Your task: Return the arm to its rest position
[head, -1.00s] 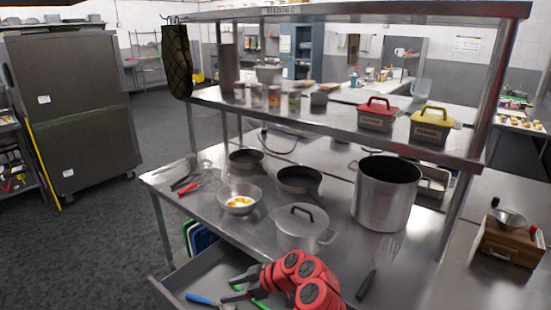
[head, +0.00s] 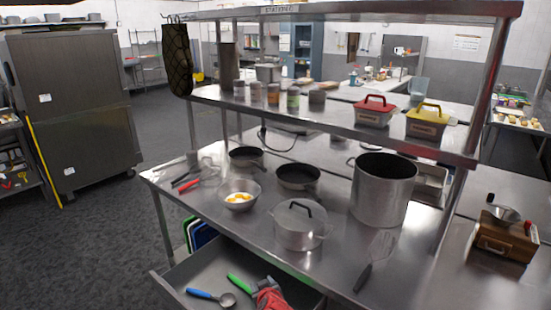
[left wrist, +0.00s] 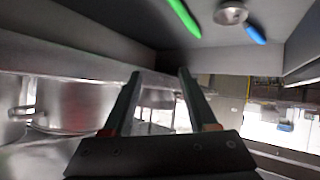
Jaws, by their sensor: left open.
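My left arm shows as a red piece (head: 270,296) at the bottom edge of the head view, over the open drawer (head: 178,282). My left gripper (left wrist: 158,74) shows in the left wrist view with its two dark fingers apart and nothing between them. A green-handled utensil (head: 240,284) and a blue-handled spoon or ladle (head: 227,299) lie in the drawer. In the left wrist view, the green handle (left wrist: 184,17) and the spoon's round head (left wrist: 230,13) are near the top edge. My right gripper is not in view.
The steel worktable holds a lidded pot (head: 298,228), a tall stockpot (head: 383,190), pans (head: 298,177), a bowl with yolks (head: 240,194) and a spatula (head: 375,262). A shelf (head: 335,121) overhangs it. The floor at left (head: 80,245) is clear.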

